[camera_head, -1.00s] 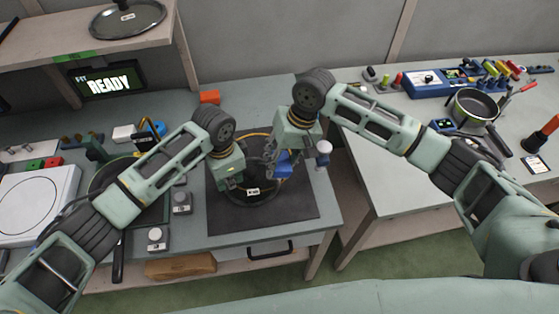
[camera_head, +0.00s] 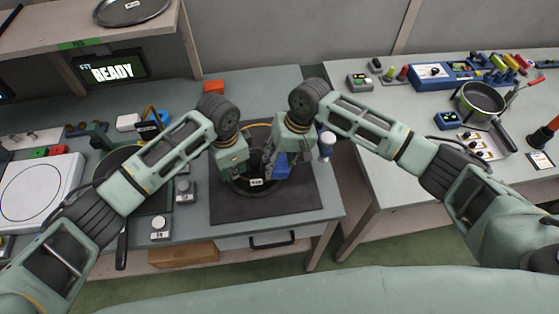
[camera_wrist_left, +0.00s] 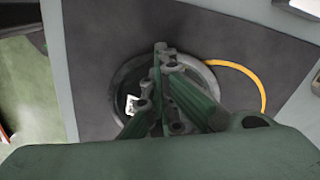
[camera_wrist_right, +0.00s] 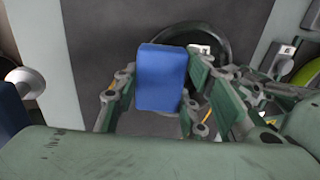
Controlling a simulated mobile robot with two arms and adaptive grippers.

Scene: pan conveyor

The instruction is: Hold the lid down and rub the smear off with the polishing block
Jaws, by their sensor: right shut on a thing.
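The round dark lid (camera_wrist_left: 205,76) lies on the black mat (camera_head: 292,202) with a small white label (camera_head: 256,182) on it. My left gripper (camera_head: 246,172) is over the lid; in the left wrist view its fingertips (camera_wrist_left: 160,48) are together above the lid, and I cannot tell whether they touch it. My right gripper (camera_head: 272,170) is shut on the blue polishing block (camera_wrist_right: 162,78), held near the lid's right side; the block also shows in the head view (camera_head: 283,165). I cannot tell whether it touches the lid. The smear is not discernible; the grippers hide part of the lid.
An orange block (camera_head: 213,87) stands behind the mat. Grey knobbed units (camera_head: 185,191) stand left of it, and a white-topped item (camera_head: 327,146) is at the right edge. A gap separates the right table (camera_head: 390,165).

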